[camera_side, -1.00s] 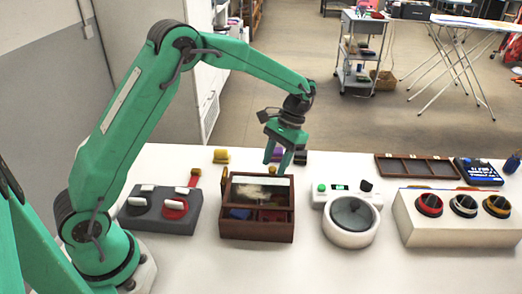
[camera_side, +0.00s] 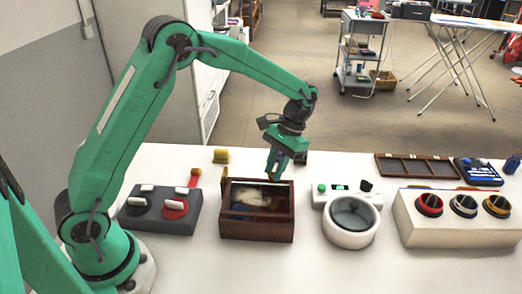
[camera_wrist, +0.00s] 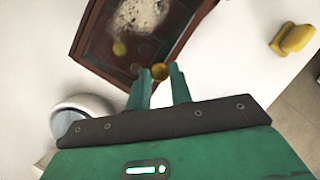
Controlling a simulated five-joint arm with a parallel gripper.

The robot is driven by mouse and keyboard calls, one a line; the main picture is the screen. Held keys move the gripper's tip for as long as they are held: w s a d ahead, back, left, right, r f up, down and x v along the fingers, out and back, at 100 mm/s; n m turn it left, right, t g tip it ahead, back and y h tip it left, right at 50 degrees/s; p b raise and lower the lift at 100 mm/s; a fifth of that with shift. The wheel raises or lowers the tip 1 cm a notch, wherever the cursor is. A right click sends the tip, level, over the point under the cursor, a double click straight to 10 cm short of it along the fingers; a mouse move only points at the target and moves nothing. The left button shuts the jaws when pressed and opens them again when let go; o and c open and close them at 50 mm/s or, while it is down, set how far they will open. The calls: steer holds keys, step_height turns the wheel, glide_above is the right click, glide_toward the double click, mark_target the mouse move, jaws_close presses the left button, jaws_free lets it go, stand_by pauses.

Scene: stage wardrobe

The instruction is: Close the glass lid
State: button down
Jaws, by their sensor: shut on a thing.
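The dark red-brown wooden box (camera_side: 257,231) stands on the white table, in front of my gripper in the side view. Its glass lid (camera_side: 258,197) has a wooden frame and a pale blotchy reflection. The lid lies over the box; I cannot tell whether any gap remains at its far edge. In the wrist view the glass lid (camera_wrist: 135,35) fills the top middle. My gripper (camera_side: 274,174) is at the lid's far edge, fingers pointing down. In the wrist view, my gripper (camera_wrist: 160,78) is shut on a round brass knob (camera_wrist: 160,71) at that edge.
A grey unit (camera_side: 160,215) with a red dial stands left of the box. A white round-topped device (camera_side: 350,233) stands to the right, then a white block (camera_side: 455,230) with several coloured dials. A yellow piece (camera_side: 221,156) lies behind the box. The table front is clear.

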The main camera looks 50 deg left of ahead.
steer(key=shift+s+d, duration=0.6)
steer(key=shift+s, duration=0.05)
steer(key=c, duration=1.3)
jaws_free()
steer(key=shift+o, duration=0.2)
steer(key=shift+w+r, duration=0.2)
steer(key=shift+r, duration=0.15)
steer(key=v, duration=0.7)
steer(key=shift+s+r, duration=0.15)
